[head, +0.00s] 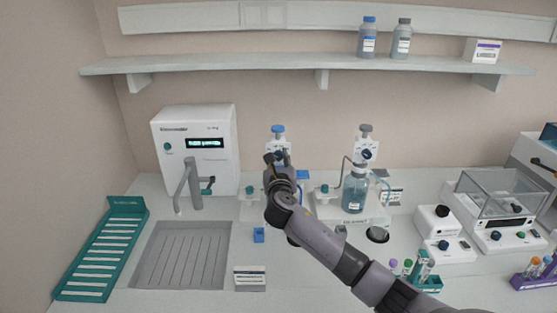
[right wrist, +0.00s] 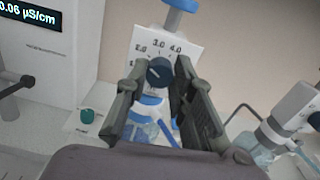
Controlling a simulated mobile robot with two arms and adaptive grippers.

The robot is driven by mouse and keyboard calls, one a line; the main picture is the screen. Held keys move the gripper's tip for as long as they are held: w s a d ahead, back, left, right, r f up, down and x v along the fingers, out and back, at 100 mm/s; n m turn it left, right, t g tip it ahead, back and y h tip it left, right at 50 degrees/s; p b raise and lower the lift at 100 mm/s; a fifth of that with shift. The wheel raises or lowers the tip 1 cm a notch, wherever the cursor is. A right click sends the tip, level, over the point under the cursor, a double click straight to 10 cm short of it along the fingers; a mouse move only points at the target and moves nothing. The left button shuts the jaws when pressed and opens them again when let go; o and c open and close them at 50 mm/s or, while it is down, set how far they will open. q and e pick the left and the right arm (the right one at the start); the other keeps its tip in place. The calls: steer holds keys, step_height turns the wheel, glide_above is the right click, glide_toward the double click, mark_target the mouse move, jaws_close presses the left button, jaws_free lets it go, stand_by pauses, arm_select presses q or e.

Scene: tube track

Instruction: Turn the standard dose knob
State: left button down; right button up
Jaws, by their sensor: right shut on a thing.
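The dose knob (right wrist: 159,71) is round and dark blue, on the white dial plate (right wrist: 140,45) of the blue-topped dispenser (head: 278,130). Black numbers 2.0, 3.0 and 4.0 show around it; its exact pointer setting is too small to read surely. My right gripper (head: 276,163) is in front of this dispenser and covers much of it in the head view. In the right wrist view my right gripper (right wrist: 160,74) has one finger on each side of the knob and is shut on it. My left gripper is not in view.
A second dispenser (head: 366,131) with a grey top and a bottle stands to the right. A white water unit (head: 200,150) with a tap stands left. A teal rack (head: 100,250), a small box (head: 250,278) and a tube rack (head: 428,284) are on the bench.

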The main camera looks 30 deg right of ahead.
jaws_close()
steer(key=shift+m, duration=0.4)
steer(key=m, duration=0.4)
steer(key=shift+m, duration=0.3)
steer(key=m+b, duration=0.2)
steer(key=m, duration=0.4)
steer(key=shift+f, duration=0.1)
steer(key=m+b, duration=0.2)
steer(key=m, duration=0.4)
steer(key=shift+d+m, duration=0.1)
steer(key=shift+m, duration=0.2)
steer(key=m+b, duration=0.2)
steer(key=m, duration=0.3)
steer(key=shift+m, duration=0.4)
steer(key=shift+f+m, duration=0.1)
steer(key=shift+m, duration=0.2)
steer(key=o, duration=0.9)
jaws_free()
